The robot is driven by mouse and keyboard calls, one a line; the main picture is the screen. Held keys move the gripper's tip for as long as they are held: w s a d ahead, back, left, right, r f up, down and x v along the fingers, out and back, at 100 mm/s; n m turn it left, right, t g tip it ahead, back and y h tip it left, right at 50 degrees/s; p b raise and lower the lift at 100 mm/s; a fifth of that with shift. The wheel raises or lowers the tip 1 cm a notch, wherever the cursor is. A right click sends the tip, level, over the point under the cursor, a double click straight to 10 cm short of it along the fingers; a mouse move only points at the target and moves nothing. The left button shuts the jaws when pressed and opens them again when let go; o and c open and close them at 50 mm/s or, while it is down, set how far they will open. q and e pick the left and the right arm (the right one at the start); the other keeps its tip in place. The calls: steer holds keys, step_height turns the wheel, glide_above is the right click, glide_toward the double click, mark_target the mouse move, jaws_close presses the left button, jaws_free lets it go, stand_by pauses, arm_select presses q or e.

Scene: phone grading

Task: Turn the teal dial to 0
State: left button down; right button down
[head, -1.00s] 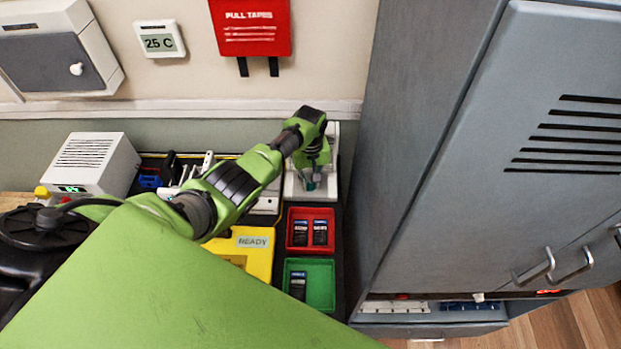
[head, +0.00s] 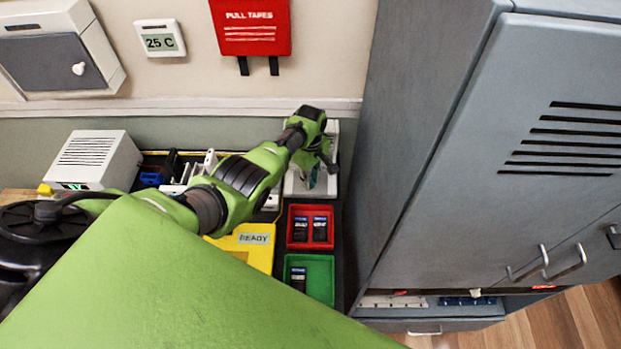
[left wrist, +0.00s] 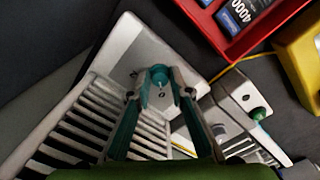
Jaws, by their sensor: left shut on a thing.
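The teal dial (left wrist: 159,78) sits on a white panel (left wrist: 140,53) in the left wrist view. My left gripper (left wrist: 160,95) has its two fingers closed on either side of the dial. In the head view my left gripper (head: 312,178) is over the white panel (head: 327,186) at the back right of the bench, and the dial is mostly hidden there. Small marks show on the panel by the dial, but I cannot read a number. My right gripper does not show.
A red tray (head: 332,213) and a green tray (head: 322,286) holding dark phones or batteries lie in front of the panel. A yellow READY unit (head: 262,258) is to their left. A tall grey cabinet (head: 440,150) stands close on the right.

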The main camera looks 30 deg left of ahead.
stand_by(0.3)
arm_select(q)
steer(key=c, duration=1.8)
jaws_free()
steer(key=shift+r, duration=0.1)
step_height(320, 180, up, 12)
steer(key=shift+f, duration=0.1)
